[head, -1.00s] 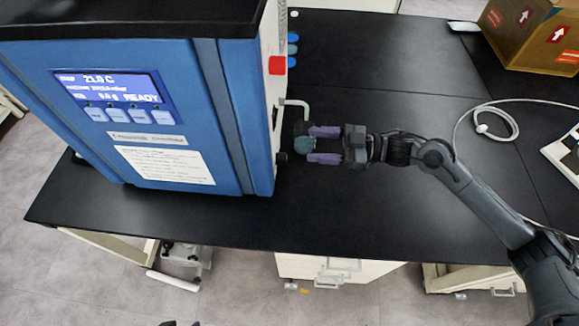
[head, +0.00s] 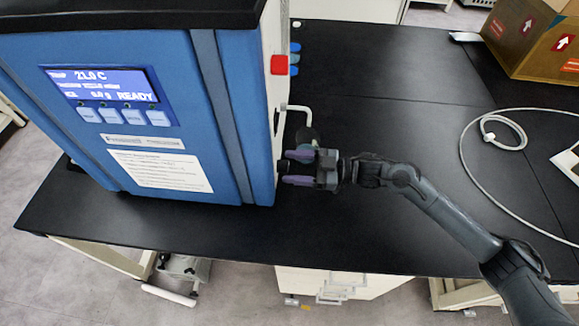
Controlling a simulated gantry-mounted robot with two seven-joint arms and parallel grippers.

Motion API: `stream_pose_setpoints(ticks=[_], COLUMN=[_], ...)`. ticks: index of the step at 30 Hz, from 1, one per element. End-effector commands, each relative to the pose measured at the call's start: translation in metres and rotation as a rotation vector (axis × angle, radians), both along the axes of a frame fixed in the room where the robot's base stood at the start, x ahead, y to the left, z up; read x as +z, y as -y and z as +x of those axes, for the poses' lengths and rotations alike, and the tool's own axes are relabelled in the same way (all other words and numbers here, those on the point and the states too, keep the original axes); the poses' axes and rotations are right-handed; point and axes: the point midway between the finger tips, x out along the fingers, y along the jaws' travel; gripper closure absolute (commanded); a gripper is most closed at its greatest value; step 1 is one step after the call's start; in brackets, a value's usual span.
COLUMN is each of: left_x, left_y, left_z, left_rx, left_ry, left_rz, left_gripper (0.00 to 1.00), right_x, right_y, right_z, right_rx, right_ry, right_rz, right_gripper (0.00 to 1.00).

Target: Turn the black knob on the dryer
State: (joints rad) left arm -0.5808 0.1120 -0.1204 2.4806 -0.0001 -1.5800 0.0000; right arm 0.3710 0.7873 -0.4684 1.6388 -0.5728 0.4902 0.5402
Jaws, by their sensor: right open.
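The blue freeze dryer (head: 225,150) stands on the black bench at the left. Its small black knob (head: 281,167) sticks out low on the right side, near the front. My right gripper (head: 287,167) is open, its two purple fingers pointing left at the dryer's side. The fingertips are close to the knob, one on the far side and one on the near side of it. I cannot tell whether they touch it. My left gripper is out of view.
A red switch (head: 279,65) is higher on the dryer's side. A white cable (head: 492,130) and a cardboard box (head: 535,40) lie at the right. The bench middle is clear.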

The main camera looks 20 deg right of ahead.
Motion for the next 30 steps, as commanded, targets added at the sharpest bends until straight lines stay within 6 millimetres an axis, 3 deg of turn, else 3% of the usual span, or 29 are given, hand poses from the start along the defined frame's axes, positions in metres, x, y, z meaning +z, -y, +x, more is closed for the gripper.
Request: stream_pose_setpoints(ticks=[6,16,27,30], left_x=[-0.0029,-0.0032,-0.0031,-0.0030], left_y=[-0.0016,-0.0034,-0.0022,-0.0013], left_z=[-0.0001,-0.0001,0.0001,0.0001], left_rx=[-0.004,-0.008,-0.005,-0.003], left_ry=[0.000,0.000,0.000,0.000], left_rz=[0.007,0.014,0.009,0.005], left_gripper=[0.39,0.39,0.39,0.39], right_x=[0.0002,0.0006,0.0006,0.0006], right_y=[-0.0121,-0.0137,-0.0135,-0.0135], right_z=[0.0061,0.0069,0.0068,0.0068], right_rx=[0.000,0.000,0.000,0.000], right_ry=[0.000,0.001,0.001,0.003], right_rz=[0.000,0.000,0.000,-0.001], right_gripper=[0.39,0.39,0.95,0.95])
